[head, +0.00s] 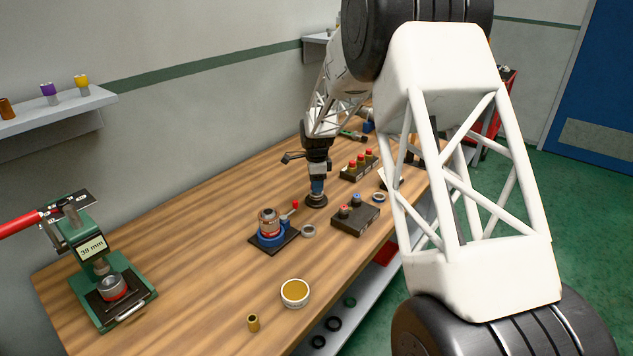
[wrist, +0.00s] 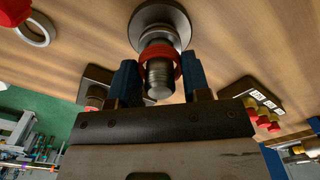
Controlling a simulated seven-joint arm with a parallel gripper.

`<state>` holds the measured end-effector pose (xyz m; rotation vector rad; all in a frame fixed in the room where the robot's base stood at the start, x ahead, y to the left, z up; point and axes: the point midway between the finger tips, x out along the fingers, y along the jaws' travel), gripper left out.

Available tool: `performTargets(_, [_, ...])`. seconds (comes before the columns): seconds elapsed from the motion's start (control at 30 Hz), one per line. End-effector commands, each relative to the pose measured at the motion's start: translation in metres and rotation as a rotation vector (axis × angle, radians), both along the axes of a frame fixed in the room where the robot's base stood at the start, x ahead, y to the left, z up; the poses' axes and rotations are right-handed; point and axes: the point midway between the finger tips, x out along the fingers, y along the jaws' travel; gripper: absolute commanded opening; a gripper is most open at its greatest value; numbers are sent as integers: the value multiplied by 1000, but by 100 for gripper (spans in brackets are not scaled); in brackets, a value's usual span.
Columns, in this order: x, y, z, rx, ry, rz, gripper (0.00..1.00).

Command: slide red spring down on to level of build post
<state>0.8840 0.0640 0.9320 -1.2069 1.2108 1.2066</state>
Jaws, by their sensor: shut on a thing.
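The red spring (wrist: 172,54) shows in the wrist view as a short red ring around the build post, between my two blue fingers. The build post (wrist: 160,82) is a grey metal rod pointing toward the wrist camera. It rises from a dark round base (wrist: 140,20), with grey ring-like parts below the spring. In the head view the dark base (head: 316,202) stands on the bench. My gripper (head: 317,188) points down over it, shut on the spring, and hides the spring and most of the post there. My fingers also show in the wrist view (wrist: 160,68).
A blue fixture with a red-knobbed lever (head: 272,238) stands left of the post, beside a grey ring (head: 308,231). Dark blocks with coloured tops (head: 355,218) (head: 358,166) are to the right. A green press (head: 100,268) is far left.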

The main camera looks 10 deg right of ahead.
Motion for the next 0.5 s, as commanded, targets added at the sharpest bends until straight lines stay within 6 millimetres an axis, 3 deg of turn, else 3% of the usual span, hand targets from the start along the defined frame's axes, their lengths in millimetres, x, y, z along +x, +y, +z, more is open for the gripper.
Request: performTargets(0.5, [0, 0, -9, 0, 1, 0, 21])
